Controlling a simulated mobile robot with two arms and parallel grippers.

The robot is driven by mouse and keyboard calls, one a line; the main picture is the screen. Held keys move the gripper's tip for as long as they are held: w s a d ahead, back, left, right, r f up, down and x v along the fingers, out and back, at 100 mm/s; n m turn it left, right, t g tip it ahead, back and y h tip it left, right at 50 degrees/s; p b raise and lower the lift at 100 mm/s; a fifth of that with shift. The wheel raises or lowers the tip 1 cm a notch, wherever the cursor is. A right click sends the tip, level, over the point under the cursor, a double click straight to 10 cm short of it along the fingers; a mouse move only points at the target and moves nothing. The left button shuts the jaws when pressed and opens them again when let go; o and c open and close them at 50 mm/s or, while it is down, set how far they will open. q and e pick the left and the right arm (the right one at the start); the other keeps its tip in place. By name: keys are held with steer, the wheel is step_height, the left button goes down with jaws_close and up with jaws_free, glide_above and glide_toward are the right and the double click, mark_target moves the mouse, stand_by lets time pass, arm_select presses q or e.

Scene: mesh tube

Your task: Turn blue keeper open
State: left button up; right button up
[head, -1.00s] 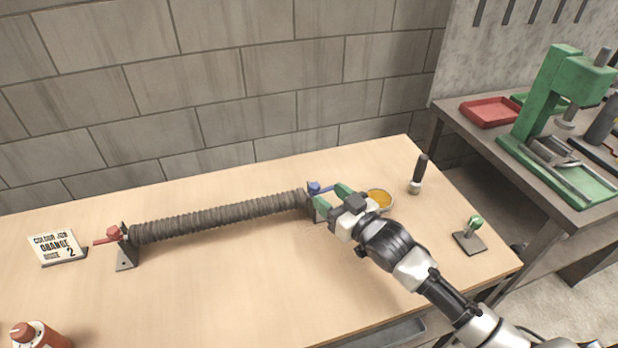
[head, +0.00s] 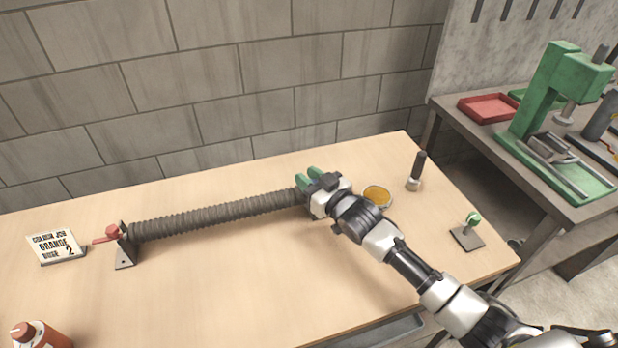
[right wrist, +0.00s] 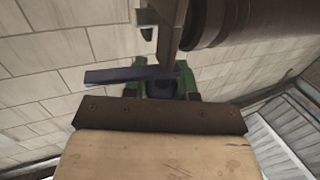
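My right gripper (head: 309,178) is at the right end of the grey ribbed tube (head: 220,215), its green fingers apart and pointing to the back. The blue keeper is hidden behind the gripper in the head view. In the right wrist view, the blue keeper (right wrist: 130,75) is a dark blue bar reaching left from a hub. The green fingers (right wrist: 160,88) stand on either side of that hub; I cannot tell whether they touch it. A red keeper (head: 106,236) is at the tube's left end, on a dark bracket (head: 125,257). My left gripper is not in view.
A yellow-filled dish (head: 377,196), a dark-handled tool (head: 416,170) and a green-knobbed stand (head: 468,232) are at the right. The front middle of the table is clear.

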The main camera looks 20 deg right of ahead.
steer(key=shift+c, duration=1.3)
steer(key=shift+d+m+t+h+p, duration=0.1)
steer(key=shift+m+t+h+p, duration=0.55)
steer(key=shift+h, duration=0.55)
steer(key=o, duration=0.9)
